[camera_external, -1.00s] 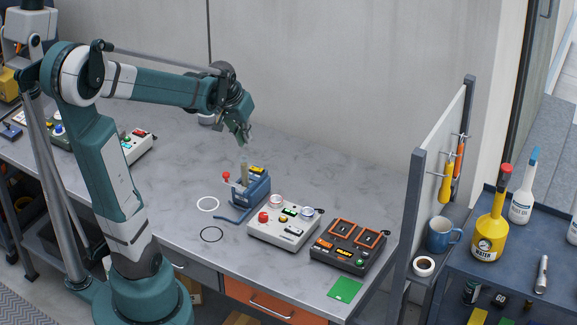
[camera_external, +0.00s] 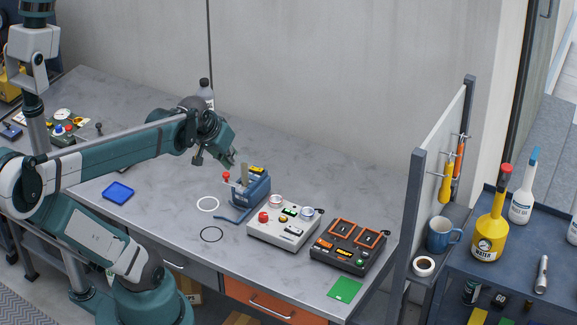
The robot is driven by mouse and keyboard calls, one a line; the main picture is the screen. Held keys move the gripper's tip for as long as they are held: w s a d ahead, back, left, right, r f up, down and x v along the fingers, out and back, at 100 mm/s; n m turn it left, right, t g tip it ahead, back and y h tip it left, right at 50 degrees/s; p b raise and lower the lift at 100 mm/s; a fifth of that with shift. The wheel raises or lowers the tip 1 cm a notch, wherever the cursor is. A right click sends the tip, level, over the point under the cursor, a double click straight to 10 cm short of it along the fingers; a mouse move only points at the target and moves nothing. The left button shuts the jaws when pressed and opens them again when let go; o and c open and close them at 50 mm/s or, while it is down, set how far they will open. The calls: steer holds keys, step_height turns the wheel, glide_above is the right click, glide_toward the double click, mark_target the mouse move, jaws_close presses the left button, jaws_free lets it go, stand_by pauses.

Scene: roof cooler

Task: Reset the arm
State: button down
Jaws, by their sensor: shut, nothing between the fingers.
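My gripper (camera_external: 229,163) hangs at the end of my green arm, above the middle of the workbench (camera_external: 308,150). Its small fingertips are shut and hold nothing. It is just up and left of a blue device (camera_external: 254,190) with a red-topped lever (camera_external: 226,177), a grey upright post and a yellow label. The fingertips look close to the post in this view. Whether they touch it I cannot tell.
A white control box (camera_external: 284,224) and a black control box (camera_external: 348,247) stand right of the blue device. A green square (camera_external: 345,290) lies at the front edge. A grey bottle (camera_external: 205,92) stands behind my wrist, and a blue tray (camera_external: 118,193) lies at left.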

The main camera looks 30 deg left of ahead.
steer(key=shift+t, duration=0.4)
steer(key=shift+s+d+f+b, duration=0.15)
steer(key=shift+s+f+b, duration=0.15)
steer(key=shift+s, duration=0.45)
steer(key=shift+s+d+f+b, duration=0.15)
steer(key=shift+s+f+b, duration=0.15)
steer(key=shift+s, duration=0.5)
steer(key=shift+s+d+f+b, duration=0.2)
steer(key=shift+s+f, duration=0.1)
steer(key=shift+s, duration=0.45)
